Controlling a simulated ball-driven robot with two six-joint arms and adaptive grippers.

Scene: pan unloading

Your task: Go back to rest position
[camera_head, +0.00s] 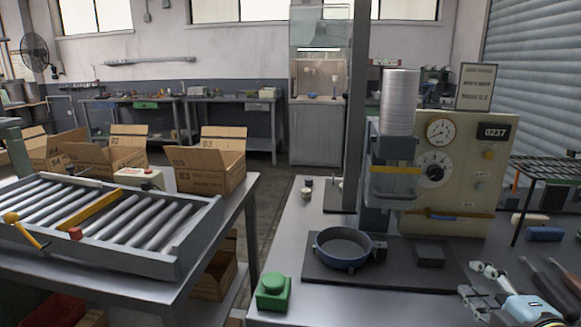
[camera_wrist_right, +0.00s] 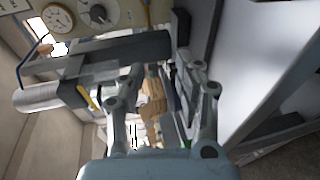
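My right gripper (camera_head: 473,281) is at the lower right of the head view, over the right side of the grey table (camera_head: 375,311). Its two fingers are apart. In the right wrist view the fingers of this gripper (camera_wrist_right: 163,82) are also spread, with nothing between them. A round blue pan (camera_head: 343,265) sits on a dark mat (camera_head: 400,282), left of the gripper and clear of it; no contents show in it. My left gripper is not in view.
A beige machine (camera_head: 465,175) with gauges and a silver cylinder (camera_head: 399,100) stands behind the pan. A green button box (camera_head: 273,292) is at the table's front left. A roller conveyor (camera_head: 130,225) and cardboard boxes (camera_head: 208,165) are at left. Tools lie at far right.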

